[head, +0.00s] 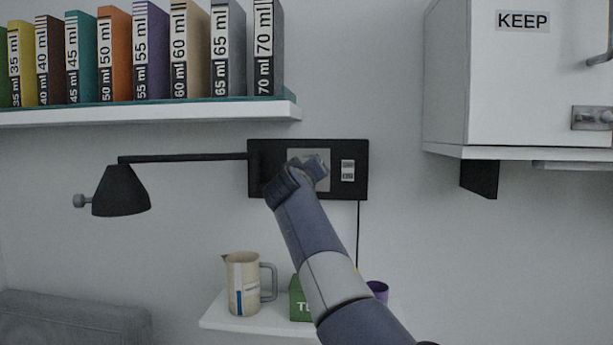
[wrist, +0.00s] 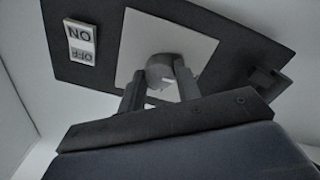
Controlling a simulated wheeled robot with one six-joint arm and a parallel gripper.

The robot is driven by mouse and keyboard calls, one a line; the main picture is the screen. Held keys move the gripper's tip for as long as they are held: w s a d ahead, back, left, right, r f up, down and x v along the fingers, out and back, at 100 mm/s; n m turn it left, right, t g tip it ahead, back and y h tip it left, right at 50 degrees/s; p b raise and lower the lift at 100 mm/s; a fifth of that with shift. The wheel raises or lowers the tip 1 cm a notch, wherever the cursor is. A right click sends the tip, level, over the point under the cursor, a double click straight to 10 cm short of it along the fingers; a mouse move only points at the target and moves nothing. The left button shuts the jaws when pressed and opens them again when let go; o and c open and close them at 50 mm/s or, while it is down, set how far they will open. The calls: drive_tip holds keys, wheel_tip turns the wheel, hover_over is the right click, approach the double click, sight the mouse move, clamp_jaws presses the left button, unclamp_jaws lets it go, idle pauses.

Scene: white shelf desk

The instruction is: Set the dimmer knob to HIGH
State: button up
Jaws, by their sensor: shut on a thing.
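The dimmer knob (wrist: 161,68) is a rounded grey knob on a pale square plate (wrist: 205,42) in the wrist view. The plate sits on a black wall panel (head: 357,190), and its edge also shows in the head view (head: 296,154). My gripper (wrist: 160,84) has one finger on each side of the knob and is shut on it. A small light patch shows on the knob between the fingers. In the head view my gripper (head: 318,170) covers the knob. I see no readable HIGH mark, and I cannot tell the knob's setting.
A white ON/OFF switch (head: 347,171) is beside the plate. A black lamp (head: 121,192) reaches left from the panel. A binder shelf (head: 200,112) is above left, and a white cabinet (head: 480,90) is right. A jug (head: 243,284) stands on a small shelf (head: 222,318) below.

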drive_tip(key=shift+f, duration=0.1)
idle(0.3)
drive_tip(key=o, duration=1)
drive_tip(key=shift+c, duration=0.2)
drive_tip(key=s+b, duration=0.4)
drive_tip(key=s, duration=0.6)
drive_tip(key=shift+s+a+f+b, duration=0.15)
drive_tip(key=shift+s+a+b, duration=0.2)
drive_tip(key=w+p, duration=0.4)
drive_tip(key=w, duration=0.6)
drive_tip(key=shift+w+d+r+p, duration=0.2)
drive_tip(key=shift+w+d+p, duration=0.15)
drive_tip(key=shift+w, duration=0.05)
